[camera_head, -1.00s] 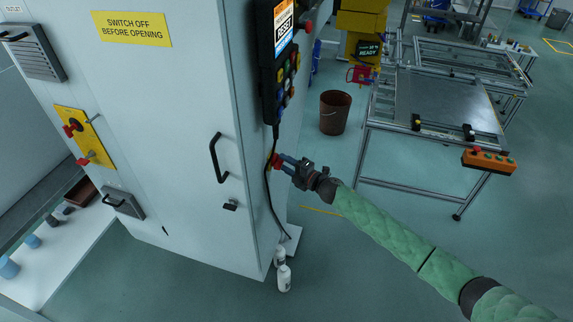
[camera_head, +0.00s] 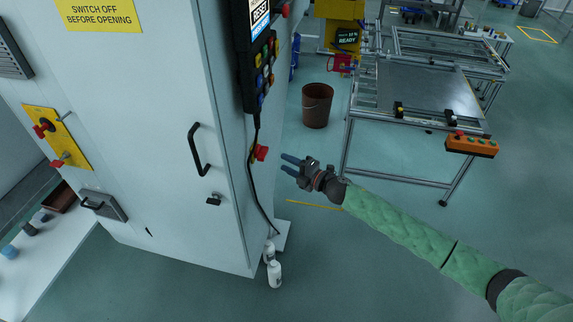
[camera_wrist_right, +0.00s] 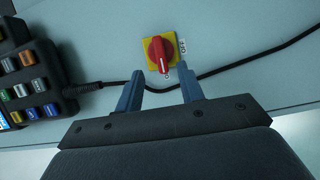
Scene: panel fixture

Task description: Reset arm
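My right gripper (camera_head: 290,164) is open and empty, a short way to the right of the cabinet's side in the head view. In the right wrist view its two blue fingers (camera_wrist_right: 158,92) stand apart, with nothing between them. A red rotary switch (camera_head: 261,152) on a yellow plate is on the cabinet side, apart from the fingertips. It also shows in the right wrist view, where the red knob (camera_wrist_right: 161,54) lies beyond the fingers, its marked end toward me. My left gripper is out of view.
The grey cabinet (camera_head: 160,130) fills the left side. A button pendant (camera_head: 258,65) hangs on it, with a black cable running down past the switch. White bottles (camera_head: 273,272) stand at its foot. A brown bucket (camera_head: 317,105) and a metal-framed table (camera_head: 425,92) stand behind my right arm.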

